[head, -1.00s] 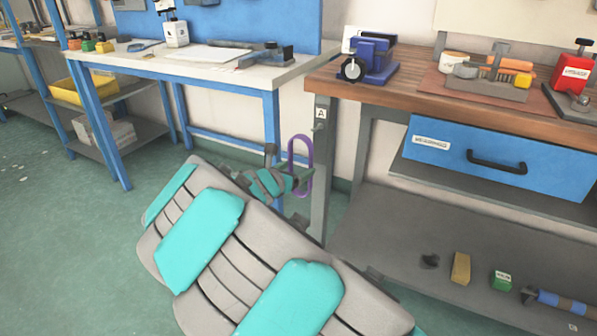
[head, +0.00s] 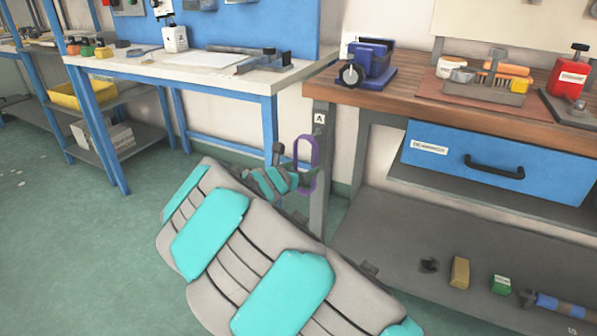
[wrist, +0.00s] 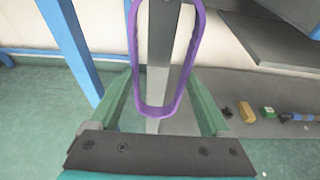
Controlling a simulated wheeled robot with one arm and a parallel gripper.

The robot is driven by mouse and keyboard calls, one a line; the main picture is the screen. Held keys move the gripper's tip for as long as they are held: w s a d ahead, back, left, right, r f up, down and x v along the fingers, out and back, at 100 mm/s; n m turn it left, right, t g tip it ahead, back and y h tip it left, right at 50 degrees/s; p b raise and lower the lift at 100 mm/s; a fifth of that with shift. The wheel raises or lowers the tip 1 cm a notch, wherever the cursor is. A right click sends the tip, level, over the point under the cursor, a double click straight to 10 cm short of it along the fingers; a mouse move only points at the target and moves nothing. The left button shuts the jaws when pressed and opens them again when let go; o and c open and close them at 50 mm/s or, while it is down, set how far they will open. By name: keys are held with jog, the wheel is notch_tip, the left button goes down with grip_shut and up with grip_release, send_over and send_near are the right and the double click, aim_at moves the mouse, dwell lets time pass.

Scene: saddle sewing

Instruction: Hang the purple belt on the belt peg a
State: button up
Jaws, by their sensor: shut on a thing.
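The purple belt (head: 316,157) is a long upright closed loop, held in front of the grey bench leg. My gripper (head: 299,181) is shut on it at its lower part. In the wrist view the belt (wrist: 134,58) hangs between my two green fingers, with the grey leg behind it, seen through the loop. The leg carries a white label "A" (head: 319,118), just above and right of the belt's top. The peg itself cannot be made out clearly; it is too small or hidden near the label.
A wooden-topped bench (head: 420,88) with a blue drawer (head: 440,165) stands on the right, over a grey lower shelf (head: 390,235) with several small items. A blue-framed table (head: 270,110) stands to the left. The green floor at the left is clear.

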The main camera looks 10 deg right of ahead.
jog(key=x, duration=0.6)
jog(key=shift+w+d+r, duration=0.2)
jog(key=shift+w+r, duration=0.1)
jog(key=shift+r, duration=0.05)
dwell(0.4)
dwell(0.6)
jog(key=o, duration=1.4)
